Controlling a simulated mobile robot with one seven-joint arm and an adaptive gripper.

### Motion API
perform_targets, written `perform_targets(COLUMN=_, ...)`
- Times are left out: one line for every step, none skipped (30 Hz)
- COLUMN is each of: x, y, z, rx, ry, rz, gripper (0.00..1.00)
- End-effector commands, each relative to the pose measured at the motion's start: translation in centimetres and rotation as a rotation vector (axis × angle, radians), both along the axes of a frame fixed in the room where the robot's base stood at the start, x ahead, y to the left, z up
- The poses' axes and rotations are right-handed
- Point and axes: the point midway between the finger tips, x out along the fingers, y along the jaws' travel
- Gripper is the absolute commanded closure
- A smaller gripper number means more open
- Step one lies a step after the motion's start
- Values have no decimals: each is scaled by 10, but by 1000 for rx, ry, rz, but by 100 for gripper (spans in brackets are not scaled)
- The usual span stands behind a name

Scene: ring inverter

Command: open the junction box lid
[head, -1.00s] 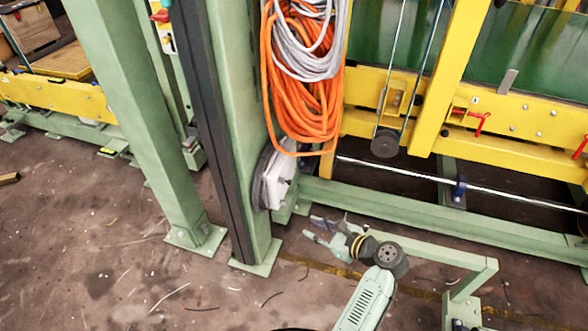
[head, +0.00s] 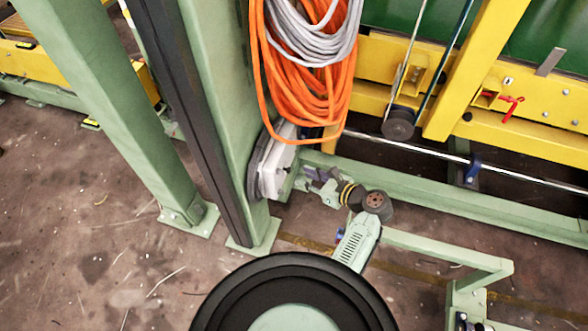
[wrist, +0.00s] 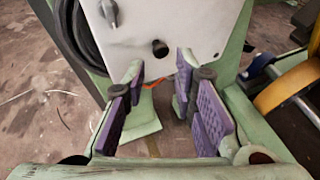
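The junction box (head: 275,168) is a pale box low on the green post, below the hanging cables. In the wrist view its white face (wrist: 190,22) fills the top, with a grey knob (wrist: 110,13) at upper left and a dark round hole (wrist: 160,48) near the lower edge. I cannot tell whether a lid stands ajar. My gripper (head: 312,180) is just right of the box in the head view. In the wrist view my gripper (wrist: 160,76) has its two purple-padded fingers apart, nothing between them, fingertips close to the box's lower edge. Whether they touch it is unclear.
Orange cable (head: 300,95) and grey cable (head: 315,40) coils hang above the box. A green rail (head: 440,190) and a low green frame (head: 450,250) lie to the right. Yellow machine beams (head: 530,150) stand behind. The floor at lower left is mostly clear.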

Motion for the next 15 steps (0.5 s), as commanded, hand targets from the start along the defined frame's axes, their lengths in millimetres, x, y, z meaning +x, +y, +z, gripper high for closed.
perform_targets(x=6, y=8, z=-3, rx=0, ry=2, rz=3, gripper=75)
perform_targets(x=9, y=12, z=-5, rx=1, ry=1, rz=3, gripper=75)
perform_targets(x=14, y=16, z=-8, rx=0, ry=1, rz=2, gripper=75)
perform_targets(x=17, y=20, z=-10, rx=1, ry=1, rz=3, gripper=75)
perform_targets(x=20, y=23, z=-12, rx=0, ry=0, rz=2, gripper=75)
perform_targets(x=23, y=27, z=-14, rx=0, ry=1, rz=2, gripper=75)
perform_targets(x=26, y=30, z=-16, rx=0, ry=1, rz=2, gripper=75)
perform_targets(x=28, y=33, z=-17, rx=0, ry=0, rz=2, gripper=75)
perform_targets(x=30, y=35, z=-19, rx=0, ry=0, rz=2, gripper=75)
perform_targets(x=32, y=37, z=-20, rx=0, ry=0, rz=1, gripper=75)
perform_targets(x=33, y=38, z=-21, rx=-1, ry=-1, rz=0, gripper=75)
perform_targets(x=34, y=40, z=-22, rx=-1, ry=-1, rz=0, gripper=75)
perform_targets(x=35, y=41, z=-22, rx=-1, ry=-1, rz=0, gripper=75)
perform_targets(x=35, y=41, z=-22, rx=-1, ry=-1, rz=0, gripper=75)
perform_targets(x=36, y=42, z=-23, rx=-1, ry=-1, rz=1, gripper=75)
